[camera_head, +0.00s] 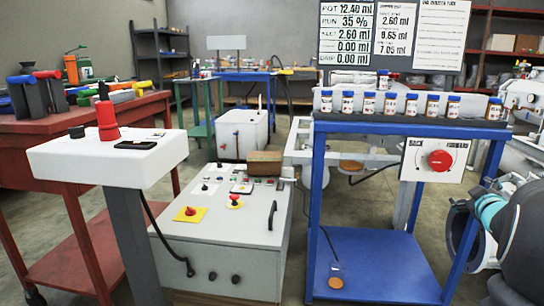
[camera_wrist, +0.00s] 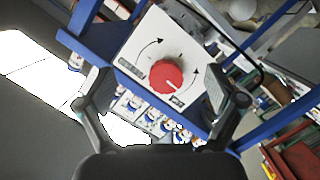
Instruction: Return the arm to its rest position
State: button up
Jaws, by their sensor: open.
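My gripper (camera_wrist: 160,88) is open and empty in the wrist view, one finger on each side of the picture. Between and beyond the fingers is a red round knob (camera_wrist: 166,76) on a white panel (camera_wrist: 150,42) with curved arrows. The knob appears apart from the fingers. In the head view, the same knob (camera_head: 440,160) sits on the white panel (camera_head: 412,165) at the right front of a blue stand. My arm shows at the right edge of the head view, with a teal ring. My fingers cannot be made out there.
The blue stand (camera_head: 375,262) carries a row of small labelled bottles (camera_head: 390,104). A grey control cabinet (camera_head: 222,245) with buttons stands left of it. A white pedestal (camera_head: 110,160) with a red switch and a red table (camera_head: 60,125) with tools are farther left.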

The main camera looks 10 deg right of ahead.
jog(key=s+d+f+m+g+h, duration=0.2)
jog(key=s+f+m+g, duration=0.2)
jog(key=s+f, duration=0.15)
jog(key=s+a+f+m+g+y+p, duration=0.25)
jog(key=s+a+g, duration=0.3)
jog(key=a, duration=0.35)
jog(key=s+a+r+n+y+p, duration=0.1)
jog(key=s+a, duration=0.4)
jog(key=a, duration=0.7)
jog(key=s+a+r+n+y+p, duration=0.1)
jog(key=s+a+r+y+p, duration=0.2)
jog(key=a, duration=0.9)
jog(key=s+a+r+n+y+p, duration=0.1)
jog(key=s+a+r+p, duration=0.3)
jog(key=s+a, duration=0.4)
jog(key=a+r+y, duration=0.1)
jog(key=a, duration=0.3)
jog(key=shift+a, duration=0.25)
